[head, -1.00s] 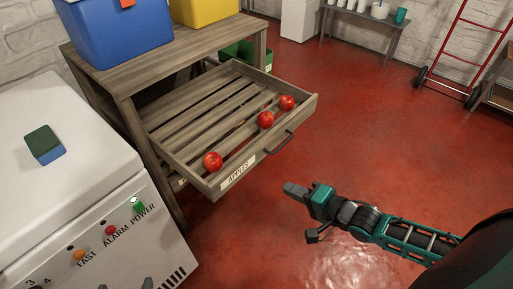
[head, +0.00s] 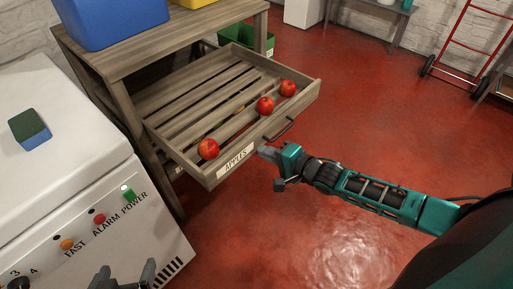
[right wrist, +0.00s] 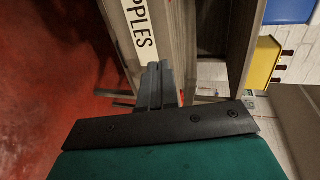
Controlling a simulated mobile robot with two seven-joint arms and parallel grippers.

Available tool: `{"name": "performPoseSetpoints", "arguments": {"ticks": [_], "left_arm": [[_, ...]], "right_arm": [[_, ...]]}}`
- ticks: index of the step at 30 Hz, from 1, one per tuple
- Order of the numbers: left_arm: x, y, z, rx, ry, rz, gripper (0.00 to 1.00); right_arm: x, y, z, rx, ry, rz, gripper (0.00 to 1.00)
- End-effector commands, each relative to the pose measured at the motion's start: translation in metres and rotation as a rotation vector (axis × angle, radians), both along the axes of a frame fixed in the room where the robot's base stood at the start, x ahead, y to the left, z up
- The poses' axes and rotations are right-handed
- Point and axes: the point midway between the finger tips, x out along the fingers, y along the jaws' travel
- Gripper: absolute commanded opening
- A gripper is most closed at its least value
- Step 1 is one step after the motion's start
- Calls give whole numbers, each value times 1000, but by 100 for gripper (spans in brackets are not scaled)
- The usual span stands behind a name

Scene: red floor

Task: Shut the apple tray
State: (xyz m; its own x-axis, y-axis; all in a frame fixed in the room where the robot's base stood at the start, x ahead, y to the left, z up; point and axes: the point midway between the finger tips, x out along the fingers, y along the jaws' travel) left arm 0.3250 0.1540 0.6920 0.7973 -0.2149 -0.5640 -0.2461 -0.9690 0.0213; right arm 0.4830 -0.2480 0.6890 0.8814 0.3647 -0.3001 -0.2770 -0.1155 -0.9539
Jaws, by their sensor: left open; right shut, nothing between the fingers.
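The apple tray (head: 190,168) is a slatted grey-brown wooden drawer, pulled far out of its wooden rack. Its front has an "APPLES" label (head: 236,160) and a dark bar handle (head: 279,131). Three red apples, a near one (head: 208,149), a middle one (head: 265,105) and a far one (head: 288,88), lie along its front side. My right gripper (head: 262,151) is shut and empty, its tips at the tray front beside the label; contact is unclear. The right wrist view shows its fingers (right wrist: 155,75) by the label (right wrist: 139,28). My left gripper (head: 122,276) is open at the bottom edge, before the white machine.
A white machine (head: 60,150) with buttons and a sponge (head: 29,129) on top stands left of the rack (head: 130,62). A blue bin (head: 110,20) sits on the rack, with a green crate (head: 240,38) behind. Red floor (head: 370,110) is open to the right.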

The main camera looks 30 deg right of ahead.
Motion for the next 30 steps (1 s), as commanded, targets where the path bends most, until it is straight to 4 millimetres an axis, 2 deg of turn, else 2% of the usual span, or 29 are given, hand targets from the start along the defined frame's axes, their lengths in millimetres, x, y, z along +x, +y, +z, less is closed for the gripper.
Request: {"name": "performPoseSetpoints", "arguments": {"ticks": [3,9,24,30], "left_arm": [[3,-3,0,-5,-8,-6,92],[5,-3,-1,-6,-11,-7,92],[6,-3,1,-6,-15,-7,92],[5,-3,-4,-7,-10,-6,92]], "right_arm": [[18,7,0,1,-4,0,0],[33,14,0,1,-1,0,0],[37,16,0,1,0,0,0],[45,28,0,3,-1,0,0]]}}
